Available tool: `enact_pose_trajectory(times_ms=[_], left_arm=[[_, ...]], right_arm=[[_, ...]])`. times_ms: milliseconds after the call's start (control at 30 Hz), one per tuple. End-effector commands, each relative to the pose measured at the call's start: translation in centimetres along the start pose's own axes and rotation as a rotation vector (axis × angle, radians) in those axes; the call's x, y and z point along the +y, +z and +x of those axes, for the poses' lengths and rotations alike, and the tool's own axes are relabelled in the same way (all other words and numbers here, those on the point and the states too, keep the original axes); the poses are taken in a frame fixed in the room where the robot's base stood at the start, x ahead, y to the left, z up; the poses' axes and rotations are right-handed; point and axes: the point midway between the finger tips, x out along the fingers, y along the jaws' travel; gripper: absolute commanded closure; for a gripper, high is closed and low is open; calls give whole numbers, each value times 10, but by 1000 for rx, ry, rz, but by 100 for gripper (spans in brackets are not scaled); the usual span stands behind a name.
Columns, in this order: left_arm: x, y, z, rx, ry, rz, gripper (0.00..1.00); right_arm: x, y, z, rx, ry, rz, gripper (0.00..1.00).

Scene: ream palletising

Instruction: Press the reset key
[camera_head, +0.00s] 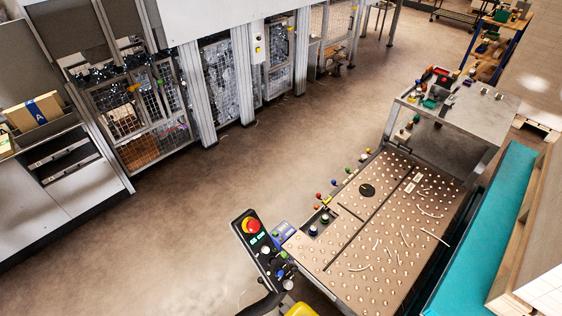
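A dark control panel (261,249) with several keys and knobs stands at the bottom centre, tilted in the view. A red mushroom button on a yellow ring (251,226) is at its upper end. Below it are small light labels, a few blue and green keys (281,272) and a pale round knob (288,284) at the lower end. The lettering is too small to read, so I cannot tell which key is the reset key. Neither of my grippers shows in the view.
Right of the panel is a table with a studded top (385,215) and coloured knobs along its left edge. A grey bench (470,112) with small items and a teal surface (487,240) lie farther right. Caged machines (140,110) line the left. The brown floor (270,150) between is clear.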

Motion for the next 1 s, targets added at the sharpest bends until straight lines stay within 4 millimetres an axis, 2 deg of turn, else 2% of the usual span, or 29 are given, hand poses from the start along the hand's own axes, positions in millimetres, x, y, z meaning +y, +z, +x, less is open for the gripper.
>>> enact_pose_trajectory(times_ms=[33, 333, 1000], left_arm=[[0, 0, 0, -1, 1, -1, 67], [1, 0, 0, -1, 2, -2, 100], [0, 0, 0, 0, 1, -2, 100]], right_arm=[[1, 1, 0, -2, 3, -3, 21], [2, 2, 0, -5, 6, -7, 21], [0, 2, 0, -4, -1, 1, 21]])
